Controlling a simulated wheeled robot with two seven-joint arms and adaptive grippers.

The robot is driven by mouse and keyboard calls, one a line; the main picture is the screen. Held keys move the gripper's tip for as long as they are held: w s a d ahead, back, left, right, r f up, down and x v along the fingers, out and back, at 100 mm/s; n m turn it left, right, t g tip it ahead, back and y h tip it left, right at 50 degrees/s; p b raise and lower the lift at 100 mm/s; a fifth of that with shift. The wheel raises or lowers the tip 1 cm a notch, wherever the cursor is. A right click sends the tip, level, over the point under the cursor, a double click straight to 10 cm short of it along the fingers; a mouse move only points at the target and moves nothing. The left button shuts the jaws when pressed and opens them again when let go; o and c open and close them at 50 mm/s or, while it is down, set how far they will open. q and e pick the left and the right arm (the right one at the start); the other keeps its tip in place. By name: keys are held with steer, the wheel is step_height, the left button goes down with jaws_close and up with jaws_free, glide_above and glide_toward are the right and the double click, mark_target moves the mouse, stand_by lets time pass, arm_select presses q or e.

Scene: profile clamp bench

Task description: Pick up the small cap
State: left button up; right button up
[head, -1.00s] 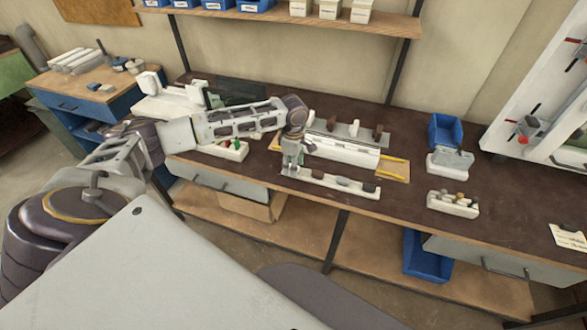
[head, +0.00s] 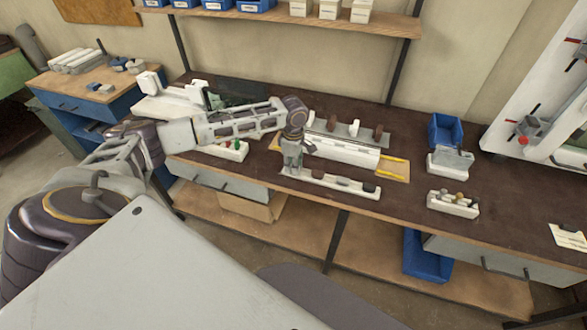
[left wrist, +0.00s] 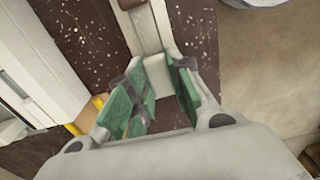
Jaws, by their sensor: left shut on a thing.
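My left gripper (head: 291,166) reaches down at the left end of a long white holder strip (head: 322,184) at the bench's front edge. Dark grey bits show at both pads. The holder's pale end lies just beyond the fingertips. A grey rounded piece (head: 343,182) and a dark block (head: 370,188) sit farther right on the strip. My right gripper is not in view.
Behind the strip stands a white clamp fixture (head: 342,149) with dark blocks on its grey plate. To the right are a blue bin (head: 445,130), a white block with a grey part (head: 450,161) and a rack of small pieces (head: 452,204). The bench between is clear.

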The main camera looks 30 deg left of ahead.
arm_select(q)
steer(key=shift+r, duration=0.1)
step_height(320, 180, up, 10)
stand_by(0.8)
stand_by(0.4)
